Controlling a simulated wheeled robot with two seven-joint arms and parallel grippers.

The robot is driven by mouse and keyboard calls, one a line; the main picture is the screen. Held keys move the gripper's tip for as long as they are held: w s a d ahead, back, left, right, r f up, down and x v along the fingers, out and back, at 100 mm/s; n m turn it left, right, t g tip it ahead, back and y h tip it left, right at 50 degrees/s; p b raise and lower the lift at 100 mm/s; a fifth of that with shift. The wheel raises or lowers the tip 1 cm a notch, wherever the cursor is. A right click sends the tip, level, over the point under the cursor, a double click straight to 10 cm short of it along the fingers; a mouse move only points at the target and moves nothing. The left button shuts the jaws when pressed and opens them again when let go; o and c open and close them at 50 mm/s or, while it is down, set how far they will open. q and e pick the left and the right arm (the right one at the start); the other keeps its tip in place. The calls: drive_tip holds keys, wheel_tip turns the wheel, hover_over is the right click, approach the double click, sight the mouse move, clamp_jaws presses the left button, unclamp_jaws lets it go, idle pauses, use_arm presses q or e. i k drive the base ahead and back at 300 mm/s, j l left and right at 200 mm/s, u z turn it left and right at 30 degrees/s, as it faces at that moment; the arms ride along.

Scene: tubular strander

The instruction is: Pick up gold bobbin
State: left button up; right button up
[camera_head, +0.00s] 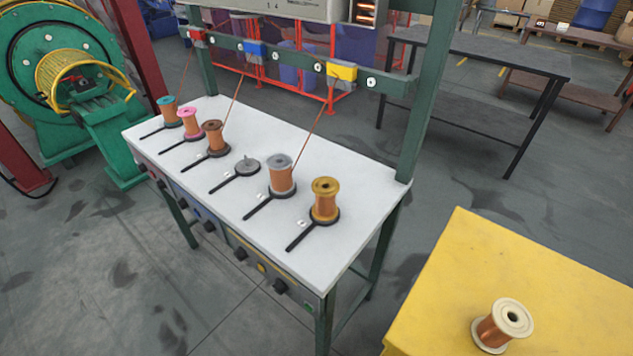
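The gold bobbin (325,200) stands upright on a black holder at the near right end of the white table (250,215). It has gold flanges and a copper-coloured winding. No wire is seen running up from it. Neither of my grippers is in view.
A grey bobbin (281,175) stands just left of the gold one, then an empty holder (246,168), then brown (215,138), pink (189,123) and teal (169,111) bobbins. A cream bobbin (502,325) stands on a yellow surface (540,270) at lower right. A green post (428,90) rises behind the table's right end.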

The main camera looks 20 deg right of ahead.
sight(326, 188)
drive_tip(key=i+j+z, duration=0.2)
drive_tip(key=j+z, duration=0.15)
drive_tip(key=z, duration=0.15)
drive_tip(key=i+j+z, duration=0.15)
drive_tip(key=j+z, duration=0.2)
drive_tip(key=z, duration=0.15)
drive_tip(key=j+z, duration=1.45)
drive_tip(key=k+j+z, duration=0.2)
drive_tip(key=z, duration=0.3)
drive_tip(key=j, duration=0.1)
